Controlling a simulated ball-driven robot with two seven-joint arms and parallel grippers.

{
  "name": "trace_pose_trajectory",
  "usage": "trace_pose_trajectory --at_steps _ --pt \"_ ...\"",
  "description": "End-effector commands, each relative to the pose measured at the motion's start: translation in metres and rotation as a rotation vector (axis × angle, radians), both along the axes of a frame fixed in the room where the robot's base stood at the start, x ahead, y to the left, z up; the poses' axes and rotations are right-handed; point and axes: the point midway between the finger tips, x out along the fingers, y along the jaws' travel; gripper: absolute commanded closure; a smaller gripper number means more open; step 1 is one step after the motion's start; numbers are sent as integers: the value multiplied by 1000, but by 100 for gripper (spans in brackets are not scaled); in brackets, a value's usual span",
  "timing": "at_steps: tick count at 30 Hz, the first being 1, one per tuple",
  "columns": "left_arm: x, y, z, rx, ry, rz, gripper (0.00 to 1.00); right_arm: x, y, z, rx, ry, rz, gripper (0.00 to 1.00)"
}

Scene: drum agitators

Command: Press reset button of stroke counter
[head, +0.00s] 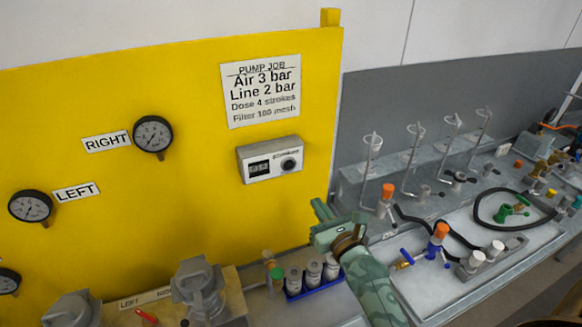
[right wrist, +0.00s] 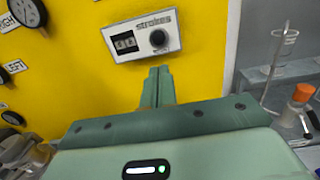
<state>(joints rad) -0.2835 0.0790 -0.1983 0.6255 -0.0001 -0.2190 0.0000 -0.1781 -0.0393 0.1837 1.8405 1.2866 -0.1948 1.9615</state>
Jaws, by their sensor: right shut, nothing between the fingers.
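The stroke counter (head: 270,159) is a pale box on the yellow panel, below the pump job sign. It has a dark digit window and a round dark reset button (head: 289,163) at its right end. In the right wrist view the counter (right wrist: 141,36) is labelled "strokes", and the button (right wrist: 158,38) is near its right end. My right gripper (head: 318,205) is shut and empty, below and to the right of the counter. My left gripper is not in view.
The yellow panel (head: 200,100) carries gauges labelled right (head: 152,135) and left (head: 31,206). Below stand bottles in a blue rack (head: 318,287) and grey pump parts (head: 198,285). The bench on the right holds hoses, valves and a grey tray (head: 410,285). Space before the counter is clear.

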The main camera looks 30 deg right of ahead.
Motion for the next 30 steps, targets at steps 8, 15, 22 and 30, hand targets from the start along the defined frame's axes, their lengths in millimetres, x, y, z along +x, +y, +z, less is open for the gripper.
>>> trace_pose_trajectory --at_steps 8,15,22,30 --pt "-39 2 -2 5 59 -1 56 7 0 -1 -2 1 0 100" --pt "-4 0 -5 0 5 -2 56 45 -1 0 -2 -1 -1 100" --pt "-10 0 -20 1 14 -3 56 95 -2 0 -4 -1 1 100" --pt "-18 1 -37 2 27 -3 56 133 -3 0 -4 2 1 100"
